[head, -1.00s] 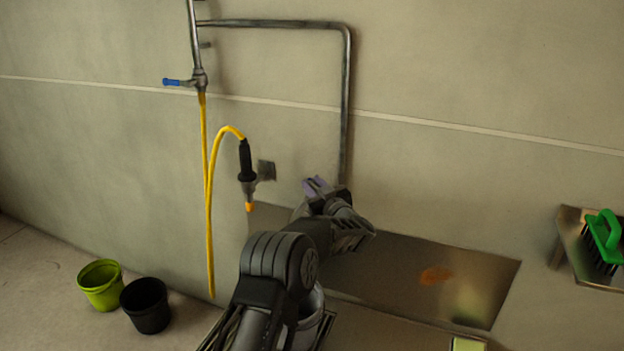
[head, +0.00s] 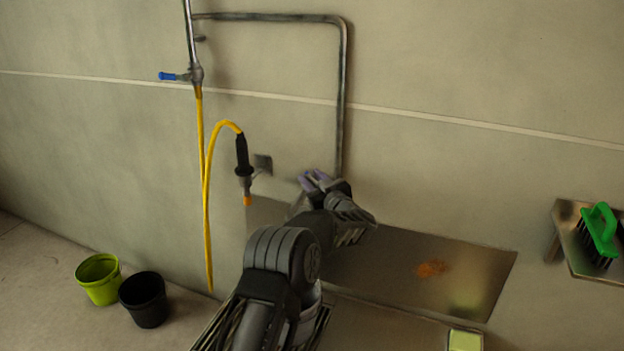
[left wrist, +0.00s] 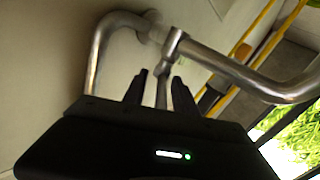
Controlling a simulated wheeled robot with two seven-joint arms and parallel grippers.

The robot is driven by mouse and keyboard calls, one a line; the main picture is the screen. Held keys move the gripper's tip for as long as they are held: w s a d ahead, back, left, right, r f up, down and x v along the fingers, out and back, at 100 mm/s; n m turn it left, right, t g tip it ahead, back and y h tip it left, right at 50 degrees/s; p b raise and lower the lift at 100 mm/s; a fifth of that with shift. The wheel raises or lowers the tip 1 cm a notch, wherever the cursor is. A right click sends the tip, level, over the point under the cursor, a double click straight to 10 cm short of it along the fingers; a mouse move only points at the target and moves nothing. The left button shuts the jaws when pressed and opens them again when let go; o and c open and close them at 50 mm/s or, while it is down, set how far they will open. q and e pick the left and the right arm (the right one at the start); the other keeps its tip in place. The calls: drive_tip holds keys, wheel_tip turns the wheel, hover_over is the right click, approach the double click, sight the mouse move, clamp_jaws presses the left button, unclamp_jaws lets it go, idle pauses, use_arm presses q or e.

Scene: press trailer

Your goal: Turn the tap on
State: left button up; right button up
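The tap is on the upright metal pipe (head: 191,35) on the wall, at upper left in the head view. Its blue handle (head: 168,76) points left, and a yellow hose (head: 207,190) hangs below it. My left gripper (head: 312,178) is in front of the wall, well right of and below the tap, apart from it. Its two fingers are spread and empty. In the left wrist view the fingers (left wrist: 159,92) show dark, with a bent metal pipe (left wrist: 225,65) beyond them. The blue handle does not show there. My right gripper is not in view.
A black hose nozzle (head: 243,157) hangs between the tap and my gripper. A metal sheet (head: 400,275) lies behind my arm. Green and black buckets (head: 145,300) stand at lower left. A green brush (head: 600,230) is on a shelf at right. The wall left of the tap is clear.

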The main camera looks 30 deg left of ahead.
use_arm(q)
drive_tip(key=v, duration=0.7)
drive_tip(key=shift+s+d, duration=0.15)
drive_tip(key=shift+d, duration=0.1)
